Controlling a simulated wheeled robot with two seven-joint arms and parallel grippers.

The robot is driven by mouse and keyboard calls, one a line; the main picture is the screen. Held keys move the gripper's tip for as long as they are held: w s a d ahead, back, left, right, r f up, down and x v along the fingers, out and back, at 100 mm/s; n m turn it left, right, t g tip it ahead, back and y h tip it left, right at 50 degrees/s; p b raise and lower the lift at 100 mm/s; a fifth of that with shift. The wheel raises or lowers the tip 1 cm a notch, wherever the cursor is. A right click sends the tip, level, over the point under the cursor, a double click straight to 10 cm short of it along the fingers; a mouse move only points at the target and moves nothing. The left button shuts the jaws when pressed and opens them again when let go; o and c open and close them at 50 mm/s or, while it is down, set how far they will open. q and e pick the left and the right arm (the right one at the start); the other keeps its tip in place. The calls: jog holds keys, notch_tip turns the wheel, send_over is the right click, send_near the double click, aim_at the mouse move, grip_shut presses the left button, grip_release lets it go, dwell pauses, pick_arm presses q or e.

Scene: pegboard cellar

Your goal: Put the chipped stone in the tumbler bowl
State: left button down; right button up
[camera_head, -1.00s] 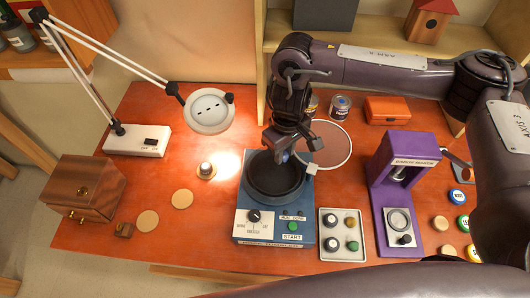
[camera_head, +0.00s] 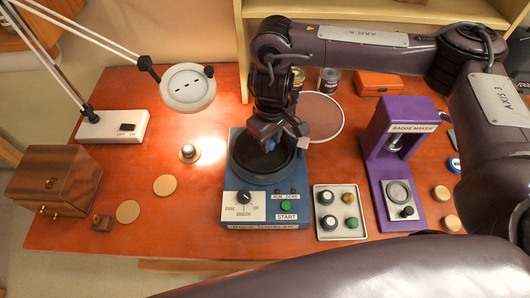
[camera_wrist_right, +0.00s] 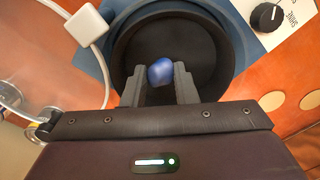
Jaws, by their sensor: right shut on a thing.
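The chipped stone, a small blue lump (camera_wrist_right: 160,72), is held between the fingertips of my right gripper (camera_wrist_right: 159,85). The wrist view shows it against the dark inside of the tumbler bowl (camera_wrist_right: 205,45); its height above the bowl floor is hard to tell. In the head view my right gripper (camera_head: 270,138) points down over the back part of the black bowl (camera_head: 248,172), which sits in a blue tumbler base (camera_head: 236,216) with a dial and a green button. The stone is not clearly visible there. My left gripper is out of view.
A grey tray (camera_head: 341,213) with several round pieces lies right of the tumbler, then a purple badge maker (camera_head: 377,170). A lamp (camera_head: 187,88) and a wooden box (camera_head: 55,178) stand left. Coasters lie between box and tumbler.

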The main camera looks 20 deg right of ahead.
jog(key=o, duration=1)
jog(key=shift+o, duration=0.2)
jog(key=shift+r, duration=0.1)
notch_tip(320, 180, up, 6)
jog(key=shift+r, duration=0.85)
